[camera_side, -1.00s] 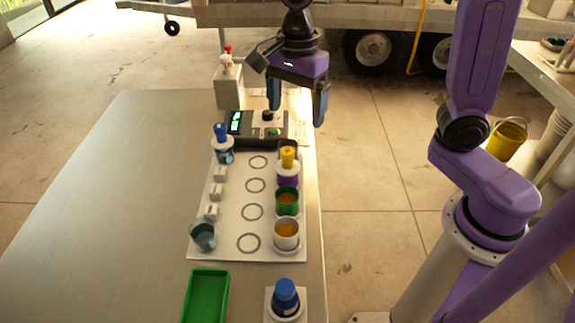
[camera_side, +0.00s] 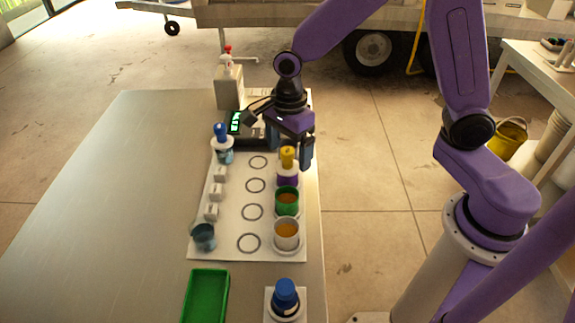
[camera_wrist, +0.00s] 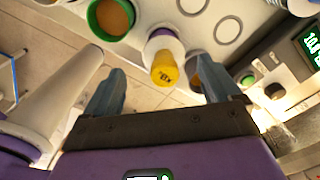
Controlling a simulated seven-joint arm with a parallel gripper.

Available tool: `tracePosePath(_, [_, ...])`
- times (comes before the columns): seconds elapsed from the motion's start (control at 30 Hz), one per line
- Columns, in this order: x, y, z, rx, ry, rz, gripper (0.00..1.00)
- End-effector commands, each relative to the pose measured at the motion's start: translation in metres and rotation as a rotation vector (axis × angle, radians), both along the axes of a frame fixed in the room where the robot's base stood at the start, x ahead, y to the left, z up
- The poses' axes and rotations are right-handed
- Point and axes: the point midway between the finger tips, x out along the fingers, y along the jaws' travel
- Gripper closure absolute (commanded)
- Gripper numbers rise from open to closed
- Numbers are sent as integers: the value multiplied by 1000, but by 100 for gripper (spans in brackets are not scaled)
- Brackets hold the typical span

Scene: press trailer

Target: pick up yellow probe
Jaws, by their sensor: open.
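The yellow probe (camera_side: 288,156) stands upright with its yellow top above a white and purple cup (camera_side: 288,176) on the white mat (camera_side: 230,240). In the wrist view the yellow probe (camera_wrist: 164,69) shows lettering on its top and lies ahead of the fingertips, roughly between their lines. My gripper (camera_side: 290,160) is open and empty, pointing down just behind and above the probe. In the wrist view both blue-grey fingers of my gripper (camera_wrist: 162,78) are spread apart. I cannot tell whether a finger touches the probe.
A green cup (camera_side: 287,201) and a white cup (camera_side: 286,234) with orange liquid stand in front of the probe. A meter (camera_side: 237,122) with a lit screen is behind. Empty ringed spots on the mat's middle are clear.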

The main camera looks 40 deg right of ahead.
Motion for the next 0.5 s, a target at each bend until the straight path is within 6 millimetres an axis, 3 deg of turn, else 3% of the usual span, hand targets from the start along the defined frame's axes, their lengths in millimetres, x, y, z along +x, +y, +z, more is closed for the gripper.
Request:
tracePosePath(0.17, [1,-1,-9,-1,2,0,10])
tracePosePath(0.5, [5,-1,-49,-1,1,1,10])
